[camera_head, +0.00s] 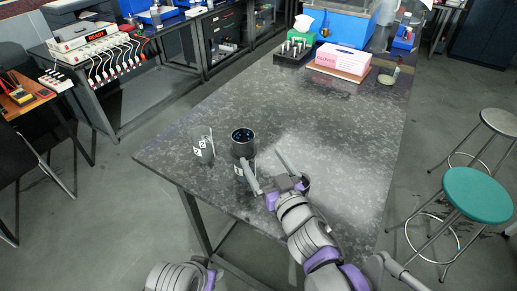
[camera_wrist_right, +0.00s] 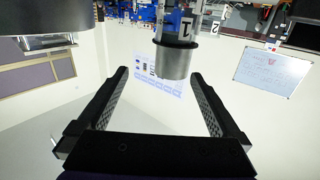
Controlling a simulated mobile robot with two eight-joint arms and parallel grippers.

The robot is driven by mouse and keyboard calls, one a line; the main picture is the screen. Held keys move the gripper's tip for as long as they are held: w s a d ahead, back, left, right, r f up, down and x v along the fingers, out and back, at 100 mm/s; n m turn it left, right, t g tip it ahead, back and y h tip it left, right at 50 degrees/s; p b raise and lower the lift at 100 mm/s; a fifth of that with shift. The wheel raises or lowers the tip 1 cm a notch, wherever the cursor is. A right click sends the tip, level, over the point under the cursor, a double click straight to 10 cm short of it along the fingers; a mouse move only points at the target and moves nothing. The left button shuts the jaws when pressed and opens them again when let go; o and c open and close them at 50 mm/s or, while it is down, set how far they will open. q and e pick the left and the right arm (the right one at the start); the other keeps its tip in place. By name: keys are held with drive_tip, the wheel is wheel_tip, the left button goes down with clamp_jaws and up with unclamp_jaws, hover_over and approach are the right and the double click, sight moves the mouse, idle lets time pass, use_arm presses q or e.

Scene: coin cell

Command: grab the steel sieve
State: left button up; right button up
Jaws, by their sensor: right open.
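My right gripper (camera_head: 262,157) is open, its two fingers pointing away from me over the table's near end. A dark round cylinder (camera_head: 243,142) with small bluish spots inside stands just beyond the fingertips. A clear labelled cylinder (camera_head: 203,145) stands left of it. A labelled thing beside the left finger is partly hidden, and a dark round rim shows behind my wrist. I cannot tell for sure which is the steel sieve. In the right wrist view a steel-grey cylinder (camera_wrist_right: 176,60) with a label appears beyond the open fingers (camera_wrist_right: 160,73), nearer the right one, with nothing gripped.
The speckled dark table (camera_head: 340,135) has clear room in its middle. At its far end are a pink glove box (camera_head: 343,60), a vial rack (camera_head: 293,50) and a small dish (camera_head: 386,80). A green stool (camera_head: 478,194) stands at the right.

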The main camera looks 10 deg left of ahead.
sight(249, 148)
drive_tip(key=shift+a+n+y, duration=0.3)
drive_tip(key=shift+a, duration=0.3)
drive_tip(key=x, duration=0.4)
drive_tip(key=shift+a, duration=0.45)
drive_tip(key=shift+f+p+x, duration=0.15)
drive_tip(key=shift+p+x, duration=0.05)
drive_tip(key=shift+x, duration=1.35)
drive_tip(key=shift+f+p+x, duration=0.15)
drive_tip(key=shift+x, duration=1.45)
drive_tip(key=shift+s, duration=0.1)
drive_tip(key=shift+c, duration=0.2)
drive_tip(key=c, duration=1.3)
